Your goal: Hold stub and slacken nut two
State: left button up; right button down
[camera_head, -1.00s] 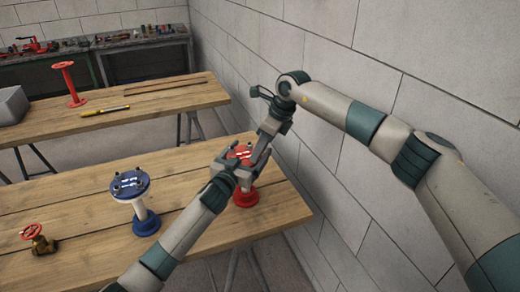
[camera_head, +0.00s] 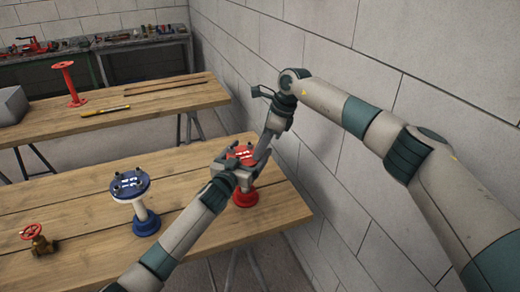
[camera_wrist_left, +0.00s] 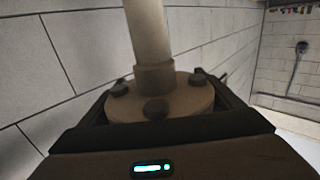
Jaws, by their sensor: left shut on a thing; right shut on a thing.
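The red stub stands at the right end of the near bench; its top flange (camera_head: 241,153) and base (camera_head: 245,198) show, while its middle is mostly hidden by my left gripper. My left gripper (camera_head: 230,168) is shut on the stub, just below its top. The left wrist view shows a flange (camera_wrist_left: 175,103) with several dark bolt heads or nuts and a pipe (camera_wrist_left: 148,35), between the fingers. My right gripper (camera_head: 270,132) is above and right of the stub, shut on a slim grey tool (camera_head: 263,148) that slants down beside the flange. Whether the tool touches a nut is unclear.
A blue-flanged stub (camera_head: 130,184) and a brass valve with a red handwheel (camera_head: 33,233) stand left on the near bench. A red stand (camera_head: 68,80) and a yellow tool (camera_head: 105,110) are on the far bench. The block wall (camera_head: 400,60) is close on the right.

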jog(key=c, duration=1.7)
grip_release()
jog(key=v, duration=1.2)
jog(key=shift+w, duration=0.1)
